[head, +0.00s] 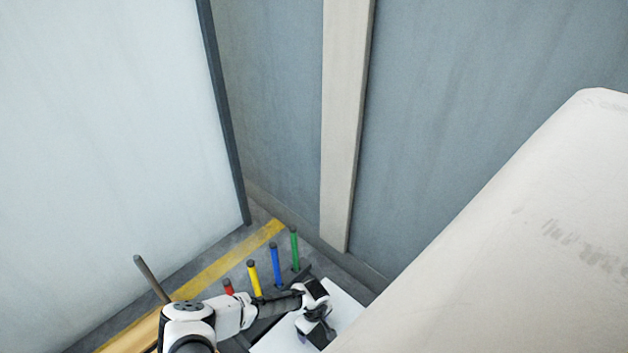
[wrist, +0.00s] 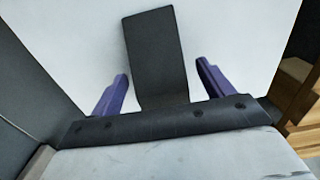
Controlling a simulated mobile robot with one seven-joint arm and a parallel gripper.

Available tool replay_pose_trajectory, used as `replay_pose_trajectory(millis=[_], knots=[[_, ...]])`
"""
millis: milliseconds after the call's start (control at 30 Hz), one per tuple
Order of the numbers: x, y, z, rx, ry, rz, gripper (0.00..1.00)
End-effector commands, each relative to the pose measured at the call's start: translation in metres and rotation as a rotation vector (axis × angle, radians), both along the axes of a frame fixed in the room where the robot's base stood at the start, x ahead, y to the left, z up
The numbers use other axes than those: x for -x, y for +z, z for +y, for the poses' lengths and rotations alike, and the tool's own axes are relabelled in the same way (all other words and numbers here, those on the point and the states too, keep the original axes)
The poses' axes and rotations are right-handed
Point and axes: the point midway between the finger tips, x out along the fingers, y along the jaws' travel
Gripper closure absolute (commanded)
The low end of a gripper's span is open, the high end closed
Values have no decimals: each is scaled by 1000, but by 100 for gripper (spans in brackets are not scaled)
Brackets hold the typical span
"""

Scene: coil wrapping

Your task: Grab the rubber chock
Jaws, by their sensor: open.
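The rubber chock (wrist: 153,50), a matt black block, shows in the wrist view on a white surface (wrist: 225,40). My gripper (wrist: 162,70) is open, with one purple finger on each side of the near part of the chock. Gaps show between the chock and both fingers. The near end of the chock is hidden behind a dark bar at the bottom of the view. In the head view my gripper (head: 320,335) points down over the white surface (head: 346,303). I cannot make out the chock there.
Red, yellow (head: 254,278), blue (head: 276,264) and green (head: 294,249) posts stand behind my arm. A large pale bulky object (head: 520,240) fills the right side. Tall panels (head: 110,130) close off the left and back. Brown wooden material (wrist: 300,100) shows at the right of the wrist view.

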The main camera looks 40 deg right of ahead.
Motion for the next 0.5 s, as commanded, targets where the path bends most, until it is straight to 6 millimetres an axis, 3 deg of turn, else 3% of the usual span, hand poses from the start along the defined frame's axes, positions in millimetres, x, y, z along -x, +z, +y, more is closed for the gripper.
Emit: replay_pose_trajectory(millis=[100,333,500], knots=[[-1,-9,0,-1,0,-2,20],[0,-9,0,1,0,0,21],[0,-9,0,1,0,0,44]])
